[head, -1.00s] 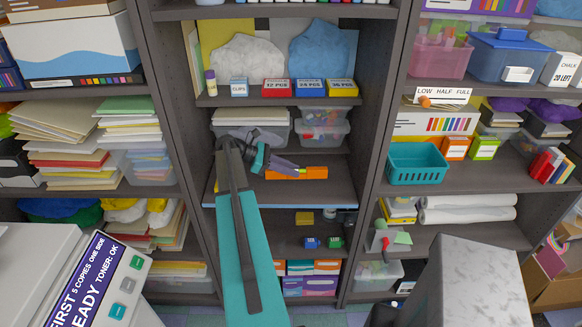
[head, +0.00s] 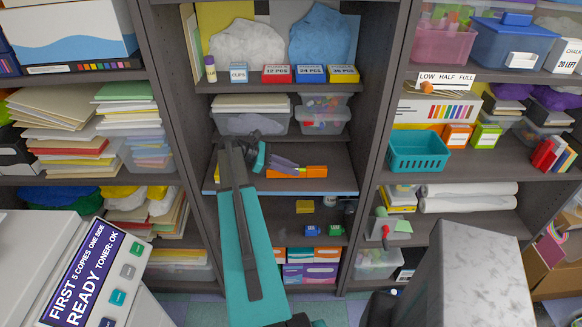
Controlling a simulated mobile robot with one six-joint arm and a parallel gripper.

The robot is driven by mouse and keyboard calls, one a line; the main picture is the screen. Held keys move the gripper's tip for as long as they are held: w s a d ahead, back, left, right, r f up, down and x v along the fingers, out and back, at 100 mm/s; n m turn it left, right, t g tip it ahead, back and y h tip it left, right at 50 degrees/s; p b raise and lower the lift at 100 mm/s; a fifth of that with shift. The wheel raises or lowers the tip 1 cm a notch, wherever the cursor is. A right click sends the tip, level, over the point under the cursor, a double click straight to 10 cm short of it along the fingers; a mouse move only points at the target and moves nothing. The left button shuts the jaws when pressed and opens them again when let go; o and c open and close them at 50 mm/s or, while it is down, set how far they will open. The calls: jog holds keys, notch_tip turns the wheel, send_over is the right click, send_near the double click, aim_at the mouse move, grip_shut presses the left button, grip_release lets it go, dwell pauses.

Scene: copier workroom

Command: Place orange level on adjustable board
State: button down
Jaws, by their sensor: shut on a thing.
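The orange level (head: 317,171) is a short orange bar in the middle bay of the shelving. My gripper (head: 288,167), with purplish fingers, is shut on its left part, and the fingers hide some of it. The adjustable board appears to be the dark shelf with a blue front edge (head: 300,193). The level shows over this board, roughly parallel to its front edge. I cannot tell whether the level touches the board or is held just above it. My teal arm reaches in from below and covers the board's left part.
Clear bins (head: 322,113) stand on the shelf just above. Small blue and green boxes (head: 336,229) and a yellow block (head: 305,206) are on the shelf below. Uprights bound the bay on both sides. The board's right part is bare. A teal basket (head: 418,152) stands in the right bay.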

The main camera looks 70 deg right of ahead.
jog(key=shift+f, duration=0.15)
dwell(0.5)
jog(key=c, duration=1.5)
grip_release()
jog(key=shift+c, duration=0.2)
jog(key=shift+o, duration=1.7)
jog(key=b+v, duration=0.2)
jog(key=v, duration=0.4)
jog(key=shift+w+f+b, duration=0.1)
jog(key=shift+b, duration=0.25)
jog(key=shift+w+a+r, duration=0.25)
jog(key=shift+w+r, duration=0.1)
jog(key=shift+w, duration=0.15)
jog(key=shift+s, duration=0.15)
